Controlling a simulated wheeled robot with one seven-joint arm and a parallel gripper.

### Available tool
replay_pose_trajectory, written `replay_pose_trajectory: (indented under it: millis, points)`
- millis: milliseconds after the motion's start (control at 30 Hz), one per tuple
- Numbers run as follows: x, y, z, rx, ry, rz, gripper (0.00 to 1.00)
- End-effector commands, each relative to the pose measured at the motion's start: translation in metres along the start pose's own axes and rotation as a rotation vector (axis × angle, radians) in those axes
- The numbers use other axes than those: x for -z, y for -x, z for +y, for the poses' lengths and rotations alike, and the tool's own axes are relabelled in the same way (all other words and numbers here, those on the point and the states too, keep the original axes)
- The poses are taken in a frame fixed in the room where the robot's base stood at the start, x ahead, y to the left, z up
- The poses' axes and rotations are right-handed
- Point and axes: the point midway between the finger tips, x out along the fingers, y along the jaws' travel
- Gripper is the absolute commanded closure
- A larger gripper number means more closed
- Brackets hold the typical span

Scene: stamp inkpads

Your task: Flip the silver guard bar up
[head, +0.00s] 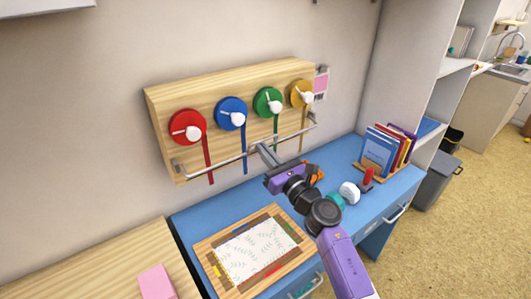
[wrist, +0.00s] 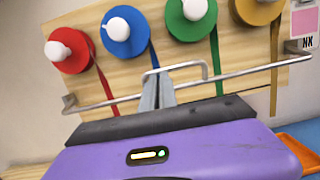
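The silver guard bar (head: 228,158) runs across the lower front of a wooden wall board (head: 165,108), low and below the discs. In the wrist view, the bar (wrist: 240,95) has a raised U-shaped handle (wrist: 187,66) near its middle. My gripper (head: 262,152) is at the bar's middle. In the wrist view, its pale fingers (wrist: 157,82) are close together and look shut, with their tips at the left part of the handle. They hide the handle's left leg. I cannot tell whether they touch or pinch it.
Red (head: 187,127), blue (head: 230,113), green (head: 267,101) and yellow (head: 300,92) discs with white knobs and hanging ribbons sit above the bar. A blue desk (head: 205,208) below holds a framed tray (head: 205,250) and a book rack (head: 371,174).

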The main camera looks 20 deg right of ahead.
Motion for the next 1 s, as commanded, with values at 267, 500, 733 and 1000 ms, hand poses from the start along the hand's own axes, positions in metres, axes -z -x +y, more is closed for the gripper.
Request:
replay_pose_trajectory:
  millis: [267,500,733,1000]
  points:
    - [-0.032,-0.014,0.007,-0.020,0.013,-0.043,1.00]
    - [-0.029,-0.007,0.007,-0.019,0.013,-0.040,1.00]
    - [-0.017,0.031,0.003,-0.009,0.006,-0.024,1.00]
    - [-0.004,0.071,0.000,-0.001,-0.001,-0.007,1.00]
